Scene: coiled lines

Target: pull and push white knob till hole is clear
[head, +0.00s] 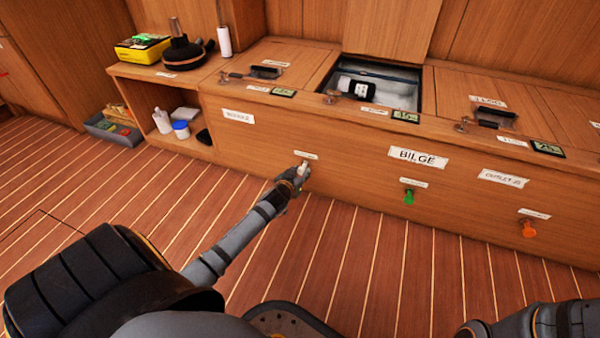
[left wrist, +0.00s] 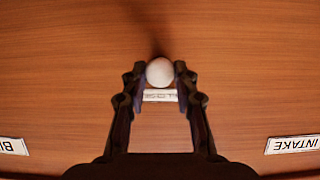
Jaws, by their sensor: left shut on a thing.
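The white knob (left wrist: 159,71) sits on the front panel of the wooden bench, just below a small label. In the left wrist view it is between the fingertips of my left gripper (left wrist: 160,76), which is shut on it. In the head view the left gripper (head: 297,178) covers most of the knob (head: 304,166). The open hatch (head: 408,72) on the bench top, above the BILGE label (head: 418,158), shows a white and dark object (head: 357,88) inside. My right arm shows at the bottom right, but its gripper is out of view.
A green knob (head: 409,196) and an orange knob (head: 528,228) are on the same panel to the right. Closed lids with dark handles flank the open hatch. A shelf with bottles (head: 181,127) stands at left. The striped floor before the panel is clear.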

